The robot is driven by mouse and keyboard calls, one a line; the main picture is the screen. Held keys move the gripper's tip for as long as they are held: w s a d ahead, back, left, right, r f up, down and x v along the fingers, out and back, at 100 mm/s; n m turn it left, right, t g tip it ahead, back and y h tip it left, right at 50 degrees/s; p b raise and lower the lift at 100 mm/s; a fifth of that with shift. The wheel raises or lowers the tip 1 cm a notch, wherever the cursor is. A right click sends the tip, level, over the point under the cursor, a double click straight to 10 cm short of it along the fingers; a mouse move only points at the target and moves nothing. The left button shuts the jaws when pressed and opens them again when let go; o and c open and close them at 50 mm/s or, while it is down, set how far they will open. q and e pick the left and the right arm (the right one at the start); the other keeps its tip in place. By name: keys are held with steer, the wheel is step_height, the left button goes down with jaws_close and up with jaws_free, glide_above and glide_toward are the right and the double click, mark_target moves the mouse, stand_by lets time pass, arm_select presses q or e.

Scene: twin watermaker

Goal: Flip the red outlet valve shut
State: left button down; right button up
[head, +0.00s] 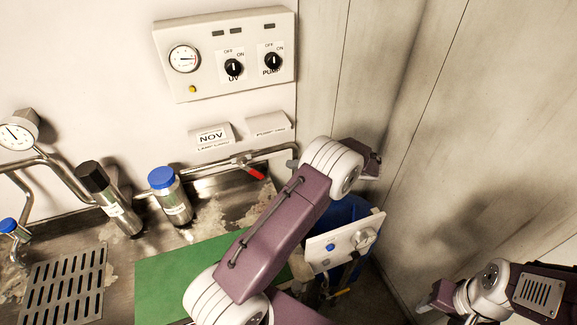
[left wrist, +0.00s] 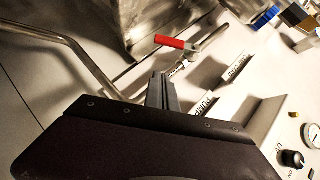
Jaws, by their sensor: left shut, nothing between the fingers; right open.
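The red outlet valve handle (head: 256,173) sits on the metal pipe along the back wall in the head view. It points down-right, angled away from the pipe. In the left wrist view the red handle (left wrist: 173,42) is in the upper middle, just beyond the fingertips. My left gripper (head: 292,163) is mostly hidden behind its own wrist, right of the handle. In the left wrist view its grey fingers (left wrist: 161,78) are together and empty, a short distance from the handle; contact is not visible. My right gripper (head: 436,298) is at the lower right, open and far from the valve.
A control panel (head: 226,55) and small label plates (head: 211,136) are on the wall above the pipe. A blue-capped cylinder (head: 170,195) and a black-capped cylinder (head: 108,198) stand left of the valve. A green mat (head: 170,275) lies in front.

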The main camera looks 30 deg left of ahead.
mark_target(252, 171)
arm_select(q)
steer(key=s+a+f+p, duration=0.1)
steer(key=s+a+f, duration=0.1)
steer(key=a+f, duration=0.3)
steer(key=a, duration=0.3)
steer(key=shift+s+a+f, duration=0.2)
steer(key=shift+s+a, duration=0.1)
steer(key=shift+s, duration=0.05)
